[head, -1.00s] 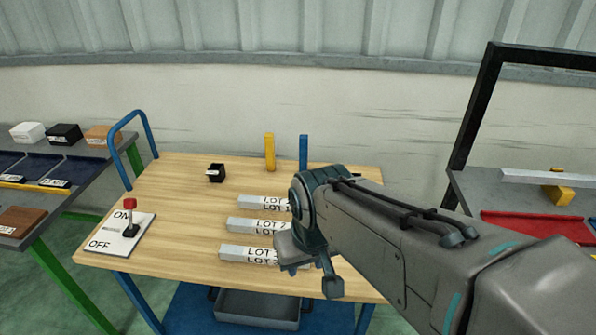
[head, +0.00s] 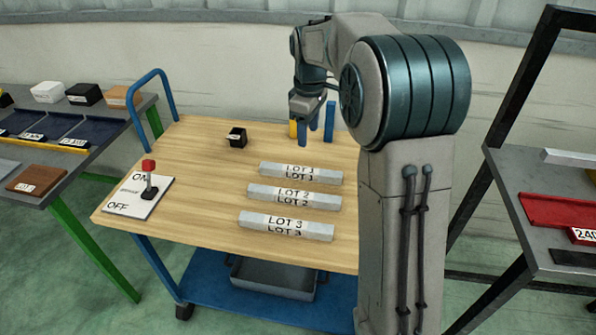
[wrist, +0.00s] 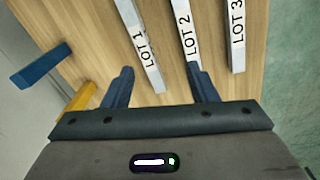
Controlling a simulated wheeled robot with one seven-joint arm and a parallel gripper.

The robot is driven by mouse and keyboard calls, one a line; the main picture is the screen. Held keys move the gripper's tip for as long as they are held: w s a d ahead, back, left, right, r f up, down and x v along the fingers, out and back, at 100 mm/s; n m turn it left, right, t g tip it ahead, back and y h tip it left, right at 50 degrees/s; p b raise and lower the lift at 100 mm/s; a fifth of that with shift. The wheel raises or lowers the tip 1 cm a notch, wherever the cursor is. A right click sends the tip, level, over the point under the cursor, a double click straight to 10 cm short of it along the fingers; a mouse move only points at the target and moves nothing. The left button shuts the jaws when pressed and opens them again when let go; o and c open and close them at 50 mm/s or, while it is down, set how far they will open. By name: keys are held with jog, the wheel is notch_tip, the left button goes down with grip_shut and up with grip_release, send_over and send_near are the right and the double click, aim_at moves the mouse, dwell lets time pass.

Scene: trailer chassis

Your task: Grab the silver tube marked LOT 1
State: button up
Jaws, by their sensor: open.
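The silver tube marked LOT 1 (head: 300,172) lies on the wooden table top, the farthest back of three silver tubes in the head view. In the wrist view, the LOT 1 tube (wrist: 140,45) runs down toward the space between my fingers. My gripper (head: 314,122) is open and empty, above the back part of the table. In the wrist view its two dark fingers (wrist: 160,85) are spread apart. The tubes marked LOT 2 (head: 294,196) and LOT 3 (head: 286,226) lie parallel in front; LOT 2 (wrist: 178,30) shows near one fingertip.
A blue post (wrist: 42,65) and a yellow post (wrist: 80,97) stand at the table's back edge, near my gripper. A black box (head: 237,137) and an ON/OFF lever panel (head: 139,197) are on the table's left part. Side benches (head: 60,170) flank the table.

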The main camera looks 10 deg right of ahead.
jog(key=w+f+n, duration=0.3)
jog(key=w+f, duration=0.1)
jog(key=w, duration=0.2)
send_over(301, 169)
jog(key=shift+g, duration=0.3)
jog(key=f, duration=0.5)
jog(key=f+b, duration=0.1)
jog(key=f, duration=0.2)
jog(key=shift+s+d+f, duration=0.15)
jog(key=shift+s+d, duration=0.05)
jog(key=shift+d, duration=0.05)
jog(key=shift+w+a+f, duration=0.1)
jog(key=shift+a+f, duration=0.05)
jog(key=shift+f, duration=1.2)
jog(key=shift+w+a+f, duration=0.1)
jog(key=shift+a+f, duration=0.05)
jog(key=shift+f, duration=1.15)
grip_shut()
